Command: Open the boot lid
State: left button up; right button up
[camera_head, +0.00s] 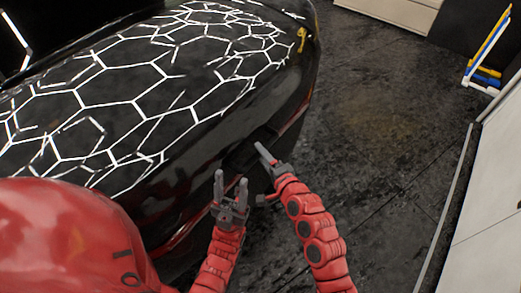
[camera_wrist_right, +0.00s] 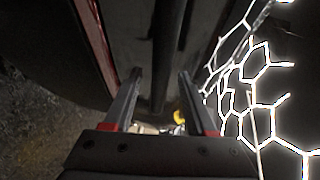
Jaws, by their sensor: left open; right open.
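The glossy black car (camera_head: 150,105) fills the left and upper middle of the head view, with bright hexagonal light reflections across its upper panel. I cannot make out the boot lid's seam clearly. A dark recess (camera_head: 243,152) shows in the car's rear side. My right gripper (camera_head: 262,172) is open beside this recess, with its upper finger close to it. My left gripper (camera_head: 231,178) is open and empty just left of it, fingers pointing up, near the car's rear. In the right wrist view my right gripper's fingers (camera_wrist_right: 160,80) are apart, with a dark bar (camera_wrist_right: 168,40) of the car beyond them; contact is unclear.
A small yellow item (camera_head: 302,40) is at the car's far corner. The dark floor (camera_head: 390,130) right of the car is clear. A rack with yellow, blue and white parts (camera_head: 486,55) stands at the upper right, and a pale cabinet (camera_head: 485,220) at the right edge.

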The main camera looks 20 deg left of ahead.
jog(key=shift+w+a+f, duration=0.1)
jog(key=shift+w+a, duration=0.4)
jog(key=shift+c, duration=0.4)
grip_shut()
dwell(0.9)
